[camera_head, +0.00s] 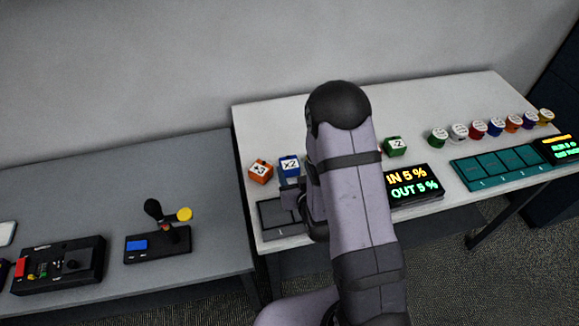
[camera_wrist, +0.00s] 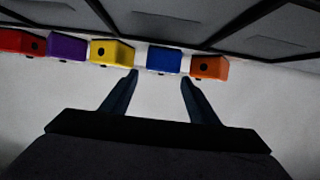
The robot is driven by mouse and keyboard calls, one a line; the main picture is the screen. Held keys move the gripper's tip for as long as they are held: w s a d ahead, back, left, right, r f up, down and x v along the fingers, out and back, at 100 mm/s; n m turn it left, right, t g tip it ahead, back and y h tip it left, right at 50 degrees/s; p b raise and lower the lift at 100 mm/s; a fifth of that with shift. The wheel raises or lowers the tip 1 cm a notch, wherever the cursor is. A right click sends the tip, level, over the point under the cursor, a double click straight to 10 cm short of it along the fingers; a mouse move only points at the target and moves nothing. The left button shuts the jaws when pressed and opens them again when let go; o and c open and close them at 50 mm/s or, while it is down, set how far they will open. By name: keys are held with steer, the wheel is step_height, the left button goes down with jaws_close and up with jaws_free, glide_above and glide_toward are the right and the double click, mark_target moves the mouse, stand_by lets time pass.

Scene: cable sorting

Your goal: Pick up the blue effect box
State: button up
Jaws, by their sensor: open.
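The blue effect box (camera_head: 290,167) sits on the white table near its left end, with a white label reading x2 on top. In the wrist view the blue box (camera_wrist: 163,60) shows just beyond the fingertips, roughly centred between them. My gripper (camera_wrist: 159,78) is open and empty, its two fingers apart and pointing toward the blue box. In the head view my arm hides most of the gripper, and the wrist is close to the blue box's near side.
An orange box (camera_wrist: 209,67) stands close beside the blue one, and a yellow box (camera_wrist: 111,52) is on its other side. Purple (camera_wrist: 66,48) and red (camera_wrist: 20,42) boxes continue the row. Dark slot panels (camera_head: 283,217) lie in front; a lit display (camera_head: 413,187) stands to the right.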

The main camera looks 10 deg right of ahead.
mark_target(289, 161)
steer(key=shift+p+x, duration=1.1)
steer(key=shift+x, duration=1.35)
steer(key=shift+a, duration=0.15)
steer(key=shift+c, duration=0.6)
steer(key=c, duration=0.8)
